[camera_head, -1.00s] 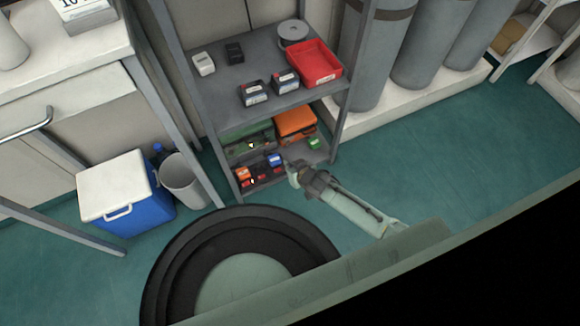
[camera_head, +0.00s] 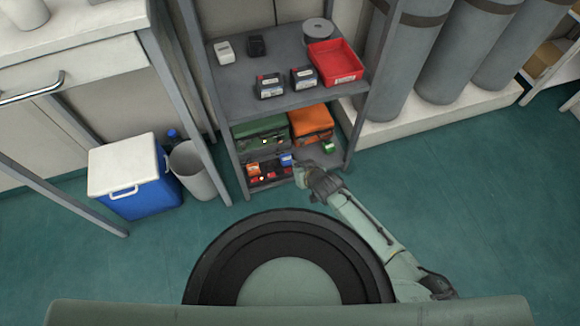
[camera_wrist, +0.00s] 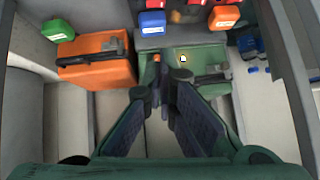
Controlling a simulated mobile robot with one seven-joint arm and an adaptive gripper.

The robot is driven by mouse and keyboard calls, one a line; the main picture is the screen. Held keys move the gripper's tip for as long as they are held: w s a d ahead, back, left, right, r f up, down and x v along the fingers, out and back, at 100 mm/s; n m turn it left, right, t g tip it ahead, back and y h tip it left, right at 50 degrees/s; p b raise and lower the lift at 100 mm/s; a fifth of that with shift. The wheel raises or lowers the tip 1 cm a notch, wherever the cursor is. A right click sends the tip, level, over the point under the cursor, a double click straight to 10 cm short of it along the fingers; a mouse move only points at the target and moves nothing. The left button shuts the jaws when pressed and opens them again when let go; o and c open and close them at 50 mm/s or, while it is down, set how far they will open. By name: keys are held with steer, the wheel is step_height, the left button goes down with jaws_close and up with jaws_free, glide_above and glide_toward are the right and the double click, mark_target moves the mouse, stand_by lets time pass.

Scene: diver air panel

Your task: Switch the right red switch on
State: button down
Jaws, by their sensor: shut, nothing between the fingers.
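My gripper (camera_head: 301,170) is at the front of the lower shelves of a grey rack, beside small coloured items. In the wrist view its fingers (camera_wrist: 167,70) are shut and empty, in front of a green case (camera_wrist: 203,60). An orange case (camera_wrist: 97,60) is to their left. Small red items (camera_wrist: 224,17) and a blue one (camera_wrist: 152,22) are at the top of the wrist view. In the head view, red items (camera_head: 254,168) sit low in the rack, left of my gripper. I cannot make out which, if any, is a red switch.
The rack (camera_head: 225,92) holds a red tray (camera_head: 336,62) and black boxes on its upper shelf. A blue cooler (camera_head: 140,200) and a bin (camera_head: 190,168) stand left. Grey cylinders (camera_head: 460,50) stand right. The floor right of my arm is clear.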

steer(key=b, duration=0.2)
glide_above(285, 166)
steer(key=s+d, duration=0.2)
steer(key=s, duration=0.1)
steer(key=f, duration=0.6)
steer(key=shift+w+a+f, duration=0.15)
steer(key=shift+w+f, duration=0.05)
steer(key=shift+f, duration=0.2)
steer(key=f, duration=0.3)
steer(key=shift+w+a+f, duration=0.15)
steer(key=shift+a, duration=0.05)
steer(key=shift+f, duration=0.45)
steer(key=shift+a+f+b, duration=0.25)
steer(key=shift+f+b, duration=0.4)
steer(key=shift+b, duration=0.3)
steer(key=shift+r+p, duration=0.3)
steer(key=shift+p, duration=0.05)
steer(key=shift+d, duration=0.1)
